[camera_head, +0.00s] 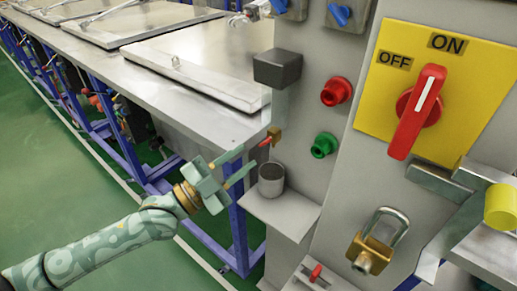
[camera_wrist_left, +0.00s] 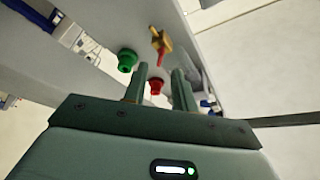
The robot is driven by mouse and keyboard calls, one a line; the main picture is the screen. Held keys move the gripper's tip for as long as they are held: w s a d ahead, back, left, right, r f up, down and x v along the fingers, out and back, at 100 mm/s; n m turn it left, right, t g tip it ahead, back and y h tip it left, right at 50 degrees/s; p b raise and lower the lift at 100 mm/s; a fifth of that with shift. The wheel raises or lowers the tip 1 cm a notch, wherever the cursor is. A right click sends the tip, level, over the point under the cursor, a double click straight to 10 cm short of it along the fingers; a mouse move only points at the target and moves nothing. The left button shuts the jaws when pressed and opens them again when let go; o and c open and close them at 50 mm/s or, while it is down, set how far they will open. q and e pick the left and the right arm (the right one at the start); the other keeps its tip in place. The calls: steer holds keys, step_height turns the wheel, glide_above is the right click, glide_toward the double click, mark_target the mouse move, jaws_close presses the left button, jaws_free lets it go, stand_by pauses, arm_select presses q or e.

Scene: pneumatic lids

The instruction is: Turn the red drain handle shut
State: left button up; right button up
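The red drain handle (camera_head: 265,142) is a small red lever on a brass valve (camera_head: 275,133) at the left edge of the grey panel, above a grey metal cup (camera_head: 271,180). In the left wrist view the red lever (camera_wrist_left: 160,57) hangs from the brass valve (camera_wrist_left: 161,40), just beyond my fingertips. My left gripper (camera_head: 249,157) is open, its two fingers pointing at the lever, with nothing held. In the left wrist view the fingers (camera_wrist_left: 160,70) are apart; I cannot tell whether either touches the lever. My right gripper is not in view.
A red button (camera_head: 336,91) and a green button (camera_head: 324,145) sit right of the valve. A dark box (camera_head: 278,69) juts out above it. A red ON/OFF switch (camera_head: 417,112) and a padlock (camera_head: 378,241) are farther right. A long metal bench (camera_head: 150,80) runs behind.

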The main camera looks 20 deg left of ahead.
mark_target(261, 145)
arm_select(q)
steer(key=x, duration=0.4)
steer(key=shift+w+d, duration=0.1)
steer(key=shift+w, duration=0.05)
steer(key=shift+w+d+r, duration=0.1)
steer(key=shift+w+d, duration=0.15)
steer(key=shift+w, duration=0.05)
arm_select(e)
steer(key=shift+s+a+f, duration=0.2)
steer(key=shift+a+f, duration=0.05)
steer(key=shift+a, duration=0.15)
arm_select(q)
jaws_close()
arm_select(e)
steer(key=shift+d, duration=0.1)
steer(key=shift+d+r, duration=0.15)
